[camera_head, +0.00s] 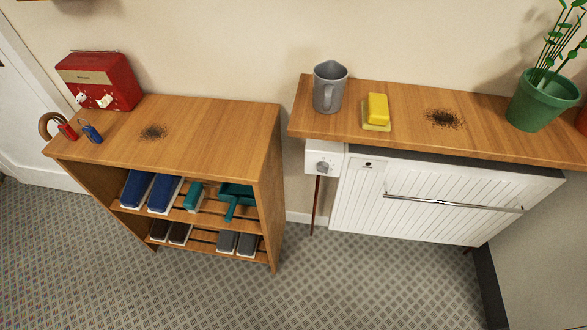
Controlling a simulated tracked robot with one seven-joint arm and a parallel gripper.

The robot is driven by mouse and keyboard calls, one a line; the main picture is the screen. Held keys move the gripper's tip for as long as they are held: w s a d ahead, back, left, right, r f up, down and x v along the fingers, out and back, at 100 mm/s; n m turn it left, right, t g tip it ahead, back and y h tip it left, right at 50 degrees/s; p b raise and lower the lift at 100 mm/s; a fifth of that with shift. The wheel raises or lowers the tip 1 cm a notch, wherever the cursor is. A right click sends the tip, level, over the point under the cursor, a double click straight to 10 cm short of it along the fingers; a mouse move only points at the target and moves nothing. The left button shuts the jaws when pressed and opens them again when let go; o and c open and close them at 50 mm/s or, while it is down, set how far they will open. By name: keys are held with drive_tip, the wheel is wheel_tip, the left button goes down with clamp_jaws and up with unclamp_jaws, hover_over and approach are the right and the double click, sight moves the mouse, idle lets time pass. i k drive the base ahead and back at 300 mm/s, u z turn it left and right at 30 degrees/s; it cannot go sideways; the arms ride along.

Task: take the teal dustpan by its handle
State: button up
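The teal dustpan (237,194) lies on the upper inner shelf of the wooden rack at the left, near the rack's right side panel. Its pan is toward the back, partly shaded under the rack top. Its handle (231,211) points toward the front edge of the shelf. A teal brush-like item (194,197) with a pale underside lies just left of it, apart from the pan. My gripper is not in view.
Blue shoes (163,194) share the upper shelf (180,214); dark shoes sit below. The rack top (200,130) holds a red radio (100,80), keys and dark crumbs. A right-hand shelf holds a jug (329,88), yellow sponge (377,110) and plant (541,100). The floor in front is clear.

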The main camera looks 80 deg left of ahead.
sight(233, 193)
drive_tip(key=z, duration=0.45)
drive_tip(key=i, duration=0.25)
drive_tip(key=u, duration=1.95)
drive_tip(key=i, duration=0.15)
drive_tip(key=u, duration=1.8)
drive_tip(key=k, duration=0.45)
drive_tip(key=u, duration=0.2)
drive_tip(key=i, duration=0.45)
drive_tip(key=z, duration=0.25)
drive_tip(key=k, duration=0.25)
drive_tip(key=u, duration=0.1)
